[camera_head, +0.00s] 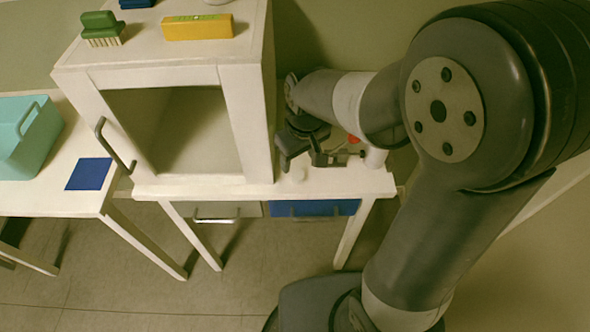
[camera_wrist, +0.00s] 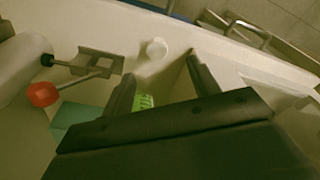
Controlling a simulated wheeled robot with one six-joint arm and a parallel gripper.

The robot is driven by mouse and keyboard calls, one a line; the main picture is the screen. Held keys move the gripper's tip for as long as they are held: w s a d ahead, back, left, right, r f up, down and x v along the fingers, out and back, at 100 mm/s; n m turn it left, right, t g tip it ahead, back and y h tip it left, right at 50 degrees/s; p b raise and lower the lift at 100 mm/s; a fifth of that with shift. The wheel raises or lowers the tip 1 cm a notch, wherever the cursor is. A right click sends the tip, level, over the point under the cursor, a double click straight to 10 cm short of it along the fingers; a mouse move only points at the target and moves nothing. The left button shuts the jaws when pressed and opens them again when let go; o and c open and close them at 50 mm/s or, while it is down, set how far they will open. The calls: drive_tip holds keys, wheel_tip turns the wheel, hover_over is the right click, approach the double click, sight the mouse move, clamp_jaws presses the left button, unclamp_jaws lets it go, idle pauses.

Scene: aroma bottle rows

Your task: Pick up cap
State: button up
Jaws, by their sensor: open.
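A small white round piece, likely the cap (camera_head: 298,174), lies on the front part of the white table beside the cabinet. It also shows in the wrist view (camera_wrist: 156,48), past my fingertips and between their lines. My gripper (camera_head: 300,158) is open and empty, pointing down over the table just behind the cap. In the wrist view its two fingers (camera_wrist: 160,68) are spread apart, and neither touches the cap. A green ribbed thing (camera_wrist: 145,101) shows partly between the fingers; the rest of it is hidden by my gripper.
Left of the cap in the wrist view are a grey holder (camera_wrist: 100,62) with rods, a red ball (camera_wrist: 43,94), a white cylinder (camera_wrist: 22,62) and a teal block (camera_wrist: 75,114). The white cabinet (camera_head: 235,120) stands close on the left. The table's front edge (camera_head: 270,192) is near.

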sight(298, 175)
drive_tip(key=shift+w+f, duration=0.2)
drive_tip(key=shift+f, duration=1.1)
drive_tip(key=shift+w+f, duration=0.2)
drive_tip(key=shift+f, duration=1.15)
drive_tip(key=shift+w+f, duration=0.2)
drive_tip(key=shift+f, duration=1.1)
drive_tip(key=c, duration=1)
drive_tip(key=shift+r, duration=0.15)
drive_tip(key=shift+c, duration=0.2)
